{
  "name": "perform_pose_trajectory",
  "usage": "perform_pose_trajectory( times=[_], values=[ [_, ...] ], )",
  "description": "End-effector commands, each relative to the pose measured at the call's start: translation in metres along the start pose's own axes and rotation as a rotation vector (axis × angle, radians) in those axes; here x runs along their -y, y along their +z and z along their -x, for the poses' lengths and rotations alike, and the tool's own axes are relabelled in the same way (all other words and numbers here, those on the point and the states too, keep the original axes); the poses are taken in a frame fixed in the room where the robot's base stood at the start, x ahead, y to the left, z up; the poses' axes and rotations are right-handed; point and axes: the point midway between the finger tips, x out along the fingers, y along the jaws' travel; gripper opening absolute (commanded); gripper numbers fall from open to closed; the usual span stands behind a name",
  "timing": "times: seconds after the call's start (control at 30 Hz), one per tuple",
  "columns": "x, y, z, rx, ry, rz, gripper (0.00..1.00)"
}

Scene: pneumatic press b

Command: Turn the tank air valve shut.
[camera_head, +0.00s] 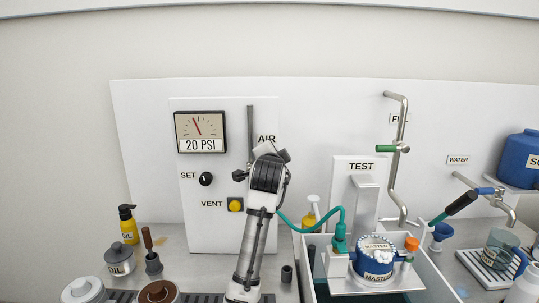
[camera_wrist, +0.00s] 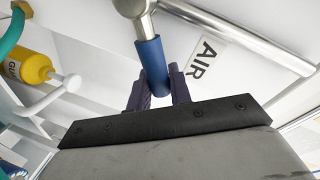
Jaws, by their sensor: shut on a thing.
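The tank air valve's blue handle (camera_wrist: 152,62) shows in the wrist view, joined to a metal valve body (camera_wrist: 131,7) at the top. My gripper (camera_wrist: 158,88) is shut on the lower end of the blue handle, with one dark finger on each side. The handle stands at an angle to the steel pipe (camera_wrist: 235,35). The AIR label (camera_wrist: 205,58) is beside the handle. In the head view my arm hides the valve and my gripper; the AIR label (camera_head: 266,138) and the upper vertical pipe (camera_head: 250,125) show above.
A gauge (camera_head: 201,132) reads 20 PSI, above a black SET knob (camera_head: 206,179) and a yellow VENT button (camera_head: 236,204). A teal hose (camera_head: 310,214) runs close to my arm's right, toward the TEST stand (camera_head: 345,180). A yellow bottle (camera_wrist: 28,68) is left in the wrist view.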

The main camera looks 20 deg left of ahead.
Motion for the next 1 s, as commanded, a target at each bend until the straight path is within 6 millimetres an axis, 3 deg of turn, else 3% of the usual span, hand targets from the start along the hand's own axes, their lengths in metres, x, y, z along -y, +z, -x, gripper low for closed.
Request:
perform_pose_trajectory(
  times=[0.5,1.0],
  values=[
    [-0.032,0.007,-0.006,0.082,0.000,-0.413,0.00],
    [-0.041,0.012,-0.008,0.110,0.000,-0.550,0.00]
  ],
)
